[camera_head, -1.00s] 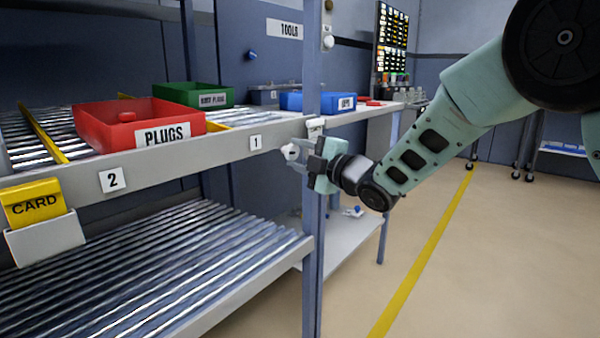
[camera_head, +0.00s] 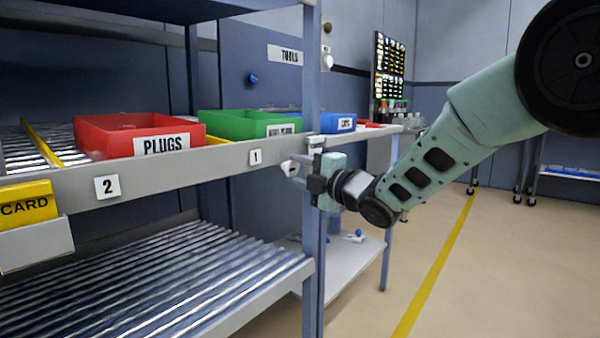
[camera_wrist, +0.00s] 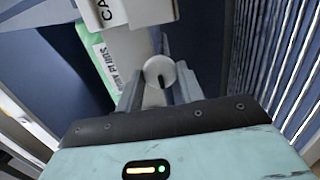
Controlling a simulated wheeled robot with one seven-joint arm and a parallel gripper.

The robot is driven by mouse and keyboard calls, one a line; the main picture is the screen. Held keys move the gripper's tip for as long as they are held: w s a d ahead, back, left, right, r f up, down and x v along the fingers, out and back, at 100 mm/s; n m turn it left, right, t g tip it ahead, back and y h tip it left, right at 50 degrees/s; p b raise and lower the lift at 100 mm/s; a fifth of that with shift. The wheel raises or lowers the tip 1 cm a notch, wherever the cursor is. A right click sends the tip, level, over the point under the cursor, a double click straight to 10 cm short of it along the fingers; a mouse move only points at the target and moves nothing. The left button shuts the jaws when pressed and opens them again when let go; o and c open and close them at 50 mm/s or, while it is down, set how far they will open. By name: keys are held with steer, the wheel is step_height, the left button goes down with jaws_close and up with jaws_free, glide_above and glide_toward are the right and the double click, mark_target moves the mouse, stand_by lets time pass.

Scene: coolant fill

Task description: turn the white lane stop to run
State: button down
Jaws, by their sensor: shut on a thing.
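The white lane stop (camera_head: 288,168) is a small round white knob at the right end of the shelf's front rail, near the number 1 label. My gripper (camera_head: 298,171) is at it, beside the blue upright post. In the wrist view, the fingers (camera_wrist: 158,88) are shut on the lane stop (camera_wrist: 158,70), one on each side. A dark notch or slot shows on its round face. The fingers hide part of it, and I cannot tell which setting it stands at.
The blue post (camera_head: 312,270) is close to my gripper. A yellow CARD (camera_head: 25,205) sits in a holder at left. The floor at right is open.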

steer(key=c, duration=0.9)
jaws_free()
steer(key=shift+f, duration=0.1)
steer(key=shift+s+d, duration=0.1)
steer(key=p+v, duration=0.2)
steer(key=v, duration=1.5)
steer(key=shift+d, duration=0.15)
steer(key=shift+f, duration=0.1)
